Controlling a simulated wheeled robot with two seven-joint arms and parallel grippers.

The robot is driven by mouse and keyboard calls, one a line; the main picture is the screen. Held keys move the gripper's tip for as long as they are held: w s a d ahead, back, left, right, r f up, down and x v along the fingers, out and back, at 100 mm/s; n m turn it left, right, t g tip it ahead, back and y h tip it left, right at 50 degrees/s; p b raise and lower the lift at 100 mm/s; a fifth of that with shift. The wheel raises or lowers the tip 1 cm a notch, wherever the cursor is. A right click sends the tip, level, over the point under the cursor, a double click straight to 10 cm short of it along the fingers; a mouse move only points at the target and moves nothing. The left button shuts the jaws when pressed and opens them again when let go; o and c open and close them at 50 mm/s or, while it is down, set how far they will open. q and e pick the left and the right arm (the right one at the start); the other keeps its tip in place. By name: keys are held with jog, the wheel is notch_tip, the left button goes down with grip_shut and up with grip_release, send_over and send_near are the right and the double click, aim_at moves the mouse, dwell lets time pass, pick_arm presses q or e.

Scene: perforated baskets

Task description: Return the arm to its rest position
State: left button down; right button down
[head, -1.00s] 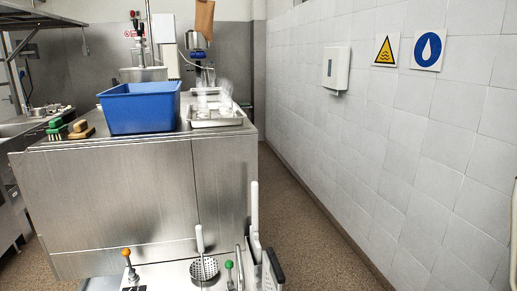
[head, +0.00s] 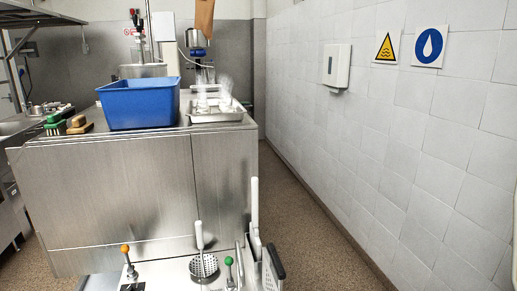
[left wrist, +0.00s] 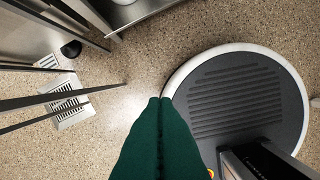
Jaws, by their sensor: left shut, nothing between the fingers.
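My left gripper (left wrist: 160,100) shows in the left wrist view as two dark green fingers pressed together, with nothing between them. It hangs above the speckled floor (left wrist: 120,75), beside a round dark ribbed platform with a pale rim. Neither gripper shows in the head view, and my right gripper is in no frame. In the head view, a skimmer with a perforated round head (head: 203,265) stands at the bottom with its white handle up.
A steel counter (head: 110,195) carries a blue bin (head: 138,106), a metal tray (head: 217,115) with clear glasses, and brushes (head: 77,126). A tiled wall (head: 400,150) runs along the right. The floor between (head: 300,240) is clear. A floor drain (left wrist: 67,102) lies left in the wrist view.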

pick_arm(q)
jog(key=s+a+f, duration=0.1)
jog(key=s+f, duration=0.4)
jog(key=s, duration=0.3)
jog(key=shift+s+a+f+g, duration=0.3)
jog(key=shift+a, duration=0.05)
